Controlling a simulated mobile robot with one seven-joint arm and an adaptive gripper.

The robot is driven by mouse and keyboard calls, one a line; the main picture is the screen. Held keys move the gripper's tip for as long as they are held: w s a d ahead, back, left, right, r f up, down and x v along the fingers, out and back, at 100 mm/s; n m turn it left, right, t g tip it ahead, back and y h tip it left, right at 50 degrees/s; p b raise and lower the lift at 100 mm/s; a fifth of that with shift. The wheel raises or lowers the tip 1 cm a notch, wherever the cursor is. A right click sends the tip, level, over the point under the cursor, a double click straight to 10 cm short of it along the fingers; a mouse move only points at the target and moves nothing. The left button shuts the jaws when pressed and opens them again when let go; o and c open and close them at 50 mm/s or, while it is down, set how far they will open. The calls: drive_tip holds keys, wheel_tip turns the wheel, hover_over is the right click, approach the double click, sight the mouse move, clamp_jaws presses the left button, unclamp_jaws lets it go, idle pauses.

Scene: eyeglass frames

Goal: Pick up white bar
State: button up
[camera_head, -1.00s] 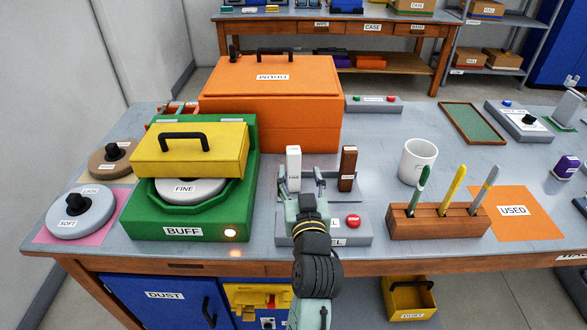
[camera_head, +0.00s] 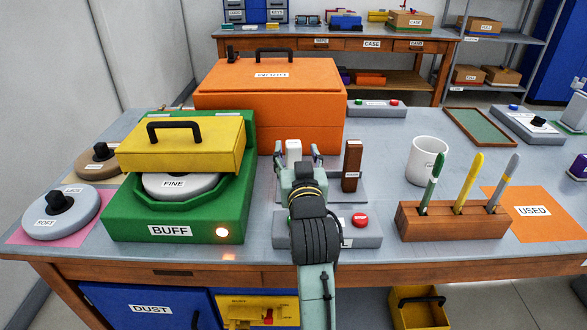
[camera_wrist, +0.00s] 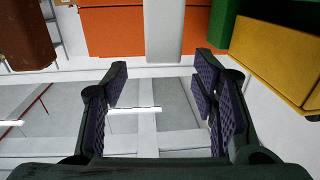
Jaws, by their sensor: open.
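My gripper (camera_head: 297,158) is open, with one finger to each side of the bar as seen from the head. In the wrist view the pale bar (camera_wrist: 164,30) shows at the top centre, lined up with the gap between the open fingers (camera_wrist: 161,66). The space between the finger pads looks empty, and the bar appears beyond the fingertips. I cannot tell the exact distance.
A brown bar (camera_head: 352,166) stands close to the right. The green BUFF machine (camera_head: 118,216) with its yellow lid (camera_head: 183,148) is at left. An orange chest (camera_head: 270,110) stands behind. A grey box with a red button (camera_head: 360,220) lies below my arm. A pen block (camera_head: 452,225) and mug (camera_head: 427,158) are right.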

sight(294, 148)
drive_tip(key=w, duration=0.1)
drive_tip(key=w+p, duration=0.1)
drive_tip(key=w, duration=0.3)
drive_tip(key=shift+a+f, duration=0.15)
drive_tip(key=shift+a, duration=0.25)
drive_tip(key=shift+c, duration=0.4)
drive_tip(key=c, duration=1.1)
drive_tip(key=shift+s, duration=0.1)
drive_tip(key=shift+c, duration=0.4)
